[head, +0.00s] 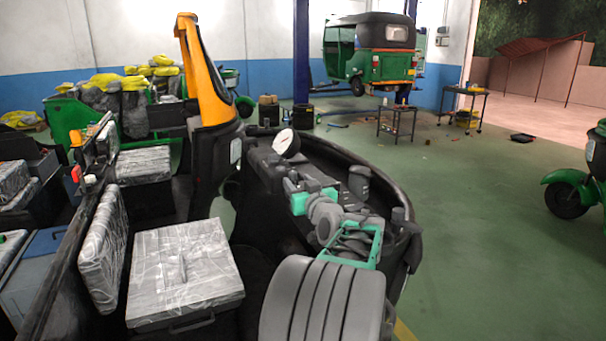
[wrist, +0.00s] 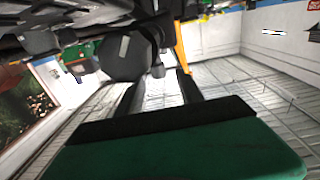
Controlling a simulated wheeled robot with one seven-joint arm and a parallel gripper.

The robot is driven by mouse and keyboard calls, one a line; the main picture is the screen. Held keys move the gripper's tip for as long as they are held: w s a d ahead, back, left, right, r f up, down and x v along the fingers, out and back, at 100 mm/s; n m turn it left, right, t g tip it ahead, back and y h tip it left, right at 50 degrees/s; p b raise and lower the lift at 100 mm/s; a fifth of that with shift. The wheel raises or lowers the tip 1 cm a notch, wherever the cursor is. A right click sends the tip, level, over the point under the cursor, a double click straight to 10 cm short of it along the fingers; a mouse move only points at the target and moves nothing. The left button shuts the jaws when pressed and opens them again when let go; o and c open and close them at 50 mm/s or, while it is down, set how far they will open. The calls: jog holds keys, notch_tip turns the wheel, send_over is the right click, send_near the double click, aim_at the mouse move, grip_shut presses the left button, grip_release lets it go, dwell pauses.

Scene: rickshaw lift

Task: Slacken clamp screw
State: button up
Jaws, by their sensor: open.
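My gripper (wrist: 159,80) shows in the wrist view as two dark fingers, apart, with nothing seen held between them. A dark round part (wrist: 125,58) with a pale rectangular mark sits just beyond the fingertips. A small dark knob-like piece (wrist: 158,70) shows near the gap between them. I cannot tell whether either is the clamp screw or whether the fingers touch them. In the head view my grey and teal arm reaches into the open black body of a rickshaw (head: 400,235). The fingertips are not clearly visible there.
A yellow-orange pillar (head: 202,75) rises behind. A green rickshaw (head: 372,50) stands by a blue post at the back. Small tables (head: 397,110) stand nearby. The floor at right is mostly clear.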

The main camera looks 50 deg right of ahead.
aim_at(294, 177)
jog(key=p+x, duration=0.1)
jog(key=x, duration=0.4)
jog(key=shift+w+d, duration=0.25)
jog(key=shift+d, duration=0.05)
grip_shut()
